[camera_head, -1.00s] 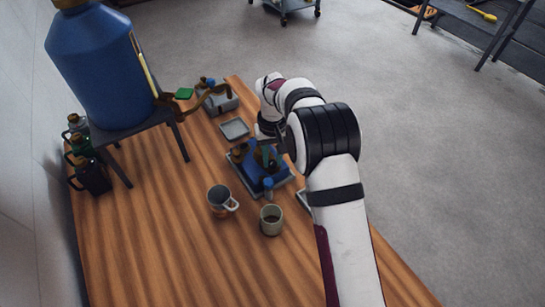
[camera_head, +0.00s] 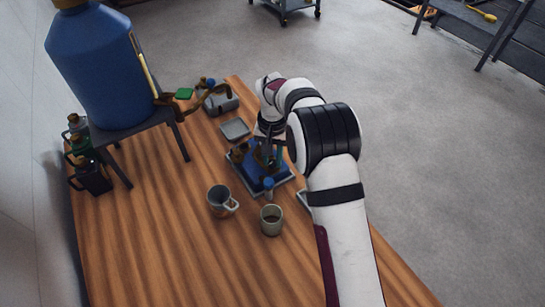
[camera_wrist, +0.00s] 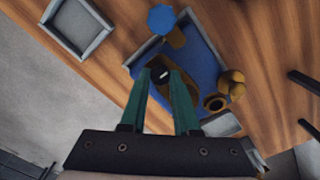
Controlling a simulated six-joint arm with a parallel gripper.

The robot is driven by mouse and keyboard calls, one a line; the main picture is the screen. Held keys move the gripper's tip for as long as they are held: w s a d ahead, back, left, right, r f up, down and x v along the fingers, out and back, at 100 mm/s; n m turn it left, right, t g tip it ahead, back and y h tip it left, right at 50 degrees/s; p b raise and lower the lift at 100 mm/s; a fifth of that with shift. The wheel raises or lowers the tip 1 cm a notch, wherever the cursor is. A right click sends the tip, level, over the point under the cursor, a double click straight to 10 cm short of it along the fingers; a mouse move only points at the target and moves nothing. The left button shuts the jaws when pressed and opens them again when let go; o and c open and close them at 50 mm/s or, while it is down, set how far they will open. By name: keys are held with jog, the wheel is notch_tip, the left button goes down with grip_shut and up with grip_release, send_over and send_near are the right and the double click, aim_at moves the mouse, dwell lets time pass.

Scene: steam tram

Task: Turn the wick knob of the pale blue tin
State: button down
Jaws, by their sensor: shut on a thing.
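My gripper (camera_wrist: 161,75) points down over a blue tray (camera_wrist: 205,62) and its two green fingers are closed around a small dark knob (camera_wrist: 160,76) with a white mark. In the head view my gripper (camera_head: 270,160) stands over the same tray, and the knob is too small to make out. Brass-coloured parts show between and beside the fingers. A pale grey-blue piece (camera_wrist: 222,125) shows right of the fingers, partly hidden by the gripper. I cannot tell whether it is the pale blue tin. A pale grey-blue container (camera_head: 222,104) lies farther back on the table.
Brass pieces (camera_wrist: 231,84) and a blue-capped piece (camera_wrist: 162,18) stand on or beside the tray. A grey tray (camera_head: 235,129) lies behind it. Two mugs, one grey (camera_head: 221,202) and one pale (camera_head: 271,219), stand in front. A big blue tank (camera_head: 102,65) stands at left.

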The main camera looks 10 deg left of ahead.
aim_at(273, 162)
jog(key=c, duration=0.6)
grip_release()
jog(key=shift+c, duration=0.2)
notch_tip(273, 162, up, 16)
jog(key=shift+f, duration=0.1)
